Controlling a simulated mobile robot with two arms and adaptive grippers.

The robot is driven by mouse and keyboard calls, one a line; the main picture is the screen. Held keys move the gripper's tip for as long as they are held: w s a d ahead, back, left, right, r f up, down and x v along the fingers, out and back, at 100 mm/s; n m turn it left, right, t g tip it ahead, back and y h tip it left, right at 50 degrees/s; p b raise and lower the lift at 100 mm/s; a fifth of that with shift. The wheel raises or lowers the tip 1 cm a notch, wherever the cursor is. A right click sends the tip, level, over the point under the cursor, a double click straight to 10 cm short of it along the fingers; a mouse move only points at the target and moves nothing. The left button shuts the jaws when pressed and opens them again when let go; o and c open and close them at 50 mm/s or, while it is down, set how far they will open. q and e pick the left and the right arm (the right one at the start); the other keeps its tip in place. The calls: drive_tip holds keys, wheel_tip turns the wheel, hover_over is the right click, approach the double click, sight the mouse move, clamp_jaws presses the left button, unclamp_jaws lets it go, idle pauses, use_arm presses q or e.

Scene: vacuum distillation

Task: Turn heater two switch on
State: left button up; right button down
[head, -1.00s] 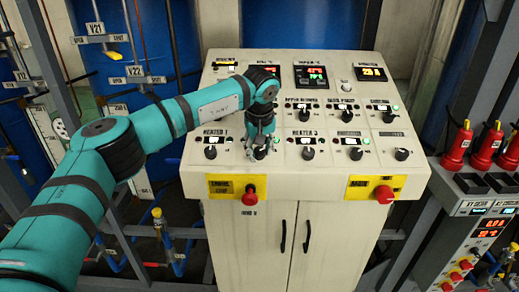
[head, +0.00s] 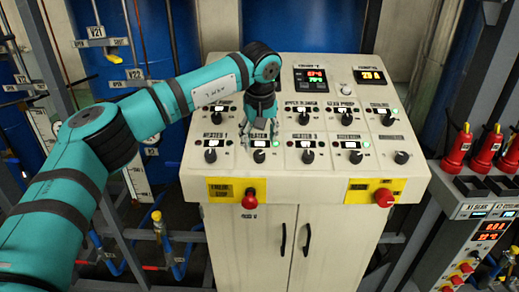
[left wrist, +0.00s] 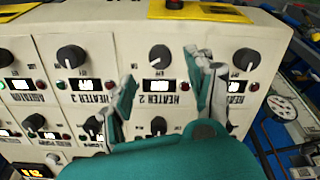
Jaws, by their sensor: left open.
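The heater two switch is a black round knob (head: 259,155) in the lower row of the control panel, second from the left. In the left wrist view the knob (left wrist: 160,56) is seen upside down above its "HEATER 2" label, and its pale pointer mark looks slanted. A green light (head: 275,143) shows beside its small display. My left gripper (head: 259,130) is open and empty, above the knob and apart from it. In the left wrist view its two fingers (left wrist: 164,76) stand on either side of the label. My right gripper is not in view.
Other black knobs line the cream panel (head: 230,178), with the heater three knob (head: 308,156) to the right. Two red emergency buttons (head: 249,198) (head: 383,196) on yellow plates sit at the front edge. Red bottle-like items (head: 457,150) stand at the right.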

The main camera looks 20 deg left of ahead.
use_arm(q)
drive_tip(key=v, duration=0.6)
drive_tip(key=shift+d, duration=0.1)
